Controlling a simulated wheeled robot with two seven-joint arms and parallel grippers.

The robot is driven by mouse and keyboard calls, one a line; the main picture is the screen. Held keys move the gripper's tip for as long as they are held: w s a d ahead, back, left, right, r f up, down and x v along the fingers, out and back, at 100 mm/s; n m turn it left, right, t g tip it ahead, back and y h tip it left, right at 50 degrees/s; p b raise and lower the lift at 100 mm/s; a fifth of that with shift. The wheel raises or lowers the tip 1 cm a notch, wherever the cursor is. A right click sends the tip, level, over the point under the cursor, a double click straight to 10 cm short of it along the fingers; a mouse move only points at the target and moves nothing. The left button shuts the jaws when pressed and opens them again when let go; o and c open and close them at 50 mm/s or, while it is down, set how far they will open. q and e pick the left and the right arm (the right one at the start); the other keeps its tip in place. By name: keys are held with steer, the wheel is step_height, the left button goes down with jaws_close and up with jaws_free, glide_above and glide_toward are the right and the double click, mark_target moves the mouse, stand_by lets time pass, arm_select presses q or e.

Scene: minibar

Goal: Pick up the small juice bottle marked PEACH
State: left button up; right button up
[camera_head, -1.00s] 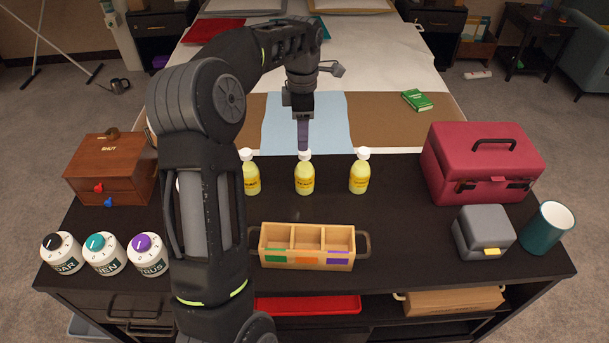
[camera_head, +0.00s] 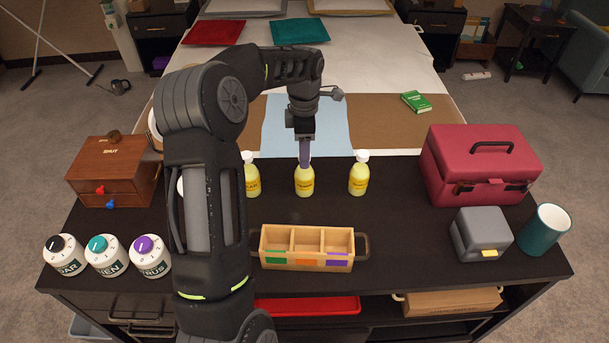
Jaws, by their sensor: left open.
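Three small yellow juice bottles with white caps stand upright in a row on the dark counter: a left one (camera_head: 252,181), a middle one (camera_head: 304,183) and a right one (camera_head: 358,178). Their labels are too small to read surely, so I cannot tell which is marked PEACH. My left gripper (camera_head: 304,158) points down at the middle bottle, is open, and its fingers cover most of that bottle's cap. Whether they touch it I cannot tell. My left arm hides part of the counter left of the bottles. My right gripper is not in view.
A three-compartment wooden caddy (camera_head: 307,265) stands in front of the bottles. A red case (camera_head: 480,175), grey box (camera_head: 481,236) and teal mug (camera_head: 545,230) stand right. A wooden drawer box (camera_head: 114,170) and dial-topped jars (camera_head: 106,256) stand left.

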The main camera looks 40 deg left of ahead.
mark_target(304, 174)
arm_select(q)
steer(key=shift+f, duration=1.35)
jaws_close()
steer(key=shift+w, duration=0.1)
stand_by(0.6)
